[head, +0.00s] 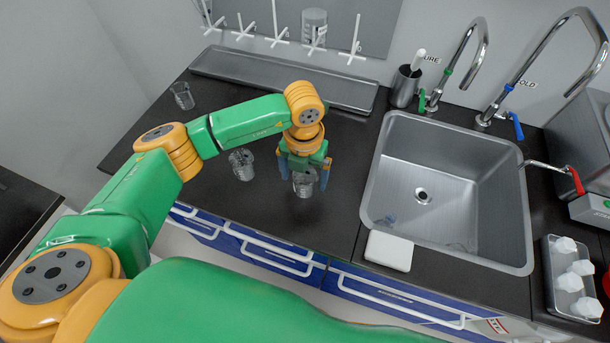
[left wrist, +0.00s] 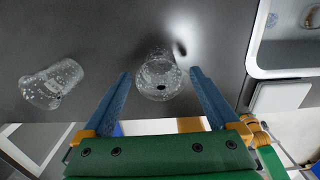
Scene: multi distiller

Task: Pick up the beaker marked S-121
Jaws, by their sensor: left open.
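My left gripper (head: 304,177) is open and points down over the black counter. A clear glass beaker (head: 304,187) stands under it and shows between its two blue fingers, with no finger seen closed on it. In the left wrist view this beaker (left wrist: 160,78) lies between the tips of the open gripper (left wrist: 160,74). A second clear beaker (head: 241,164) stands to the left; it also shows in the left wrist view (left wrist: 50,84). A third beaker (head: 182,96) stands at the far left of the counter. I cannot read S-121 on any of them. My right gripper is out of view.
A steel sink (head: 452,243) is to the right, with a white block (head: 389,251) at its front left corner. Behind are a long grey tray (head: 283,78), a drying rack with white pegs (head: 278,26), a dark cup (head: 405,86) and tall taps (head: 463,62).

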